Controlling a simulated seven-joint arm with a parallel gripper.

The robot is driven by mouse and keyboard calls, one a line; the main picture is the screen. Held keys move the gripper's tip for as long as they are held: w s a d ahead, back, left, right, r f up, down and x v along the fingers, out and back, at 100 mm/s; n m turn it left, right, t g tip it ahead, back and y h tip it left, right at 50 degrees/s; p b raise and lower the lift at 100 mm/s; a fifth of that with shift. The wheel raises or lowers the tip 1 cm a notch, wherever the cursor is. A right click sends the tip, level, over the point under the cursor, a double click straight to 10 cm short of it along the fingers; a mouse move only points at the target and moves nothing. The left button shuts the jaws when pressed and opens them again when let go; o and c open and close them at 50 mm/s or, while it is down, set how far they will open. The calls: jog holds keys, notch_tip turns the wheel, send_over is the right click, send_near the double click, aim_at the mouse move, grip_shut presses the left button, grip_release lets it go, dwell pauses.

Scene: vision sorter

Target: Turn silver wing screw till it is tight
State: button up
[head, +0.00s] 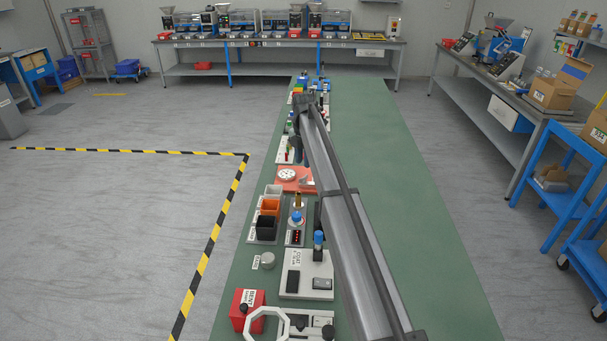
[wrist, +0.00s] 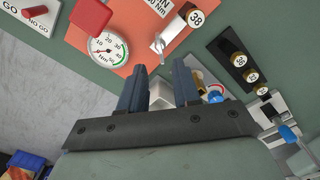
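My gripper (wrist: 160,68) shows in the wrist view with its two dark blue fingers apart and nothing between the tips. An orange plate (wrist: 128,52) lies beyond them, with a round white dial gauge (wrist: 107,57) marked in Nm.
A red block (wrist: 90,16) stands by the gauge. A black strip with numbered brass knobs (wrist: 238,60) lies at right in the wrist view. In the head view, bins (head: 267,228) and several fixtures line the green bench's left side; its right side (head: 395,170) is clear.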

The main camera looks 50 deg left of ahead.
aim_at(303, 180)
jog(key=shift+f, duration=3.2)
jog(key=shift+c, duration=0.5)
grip_shut()
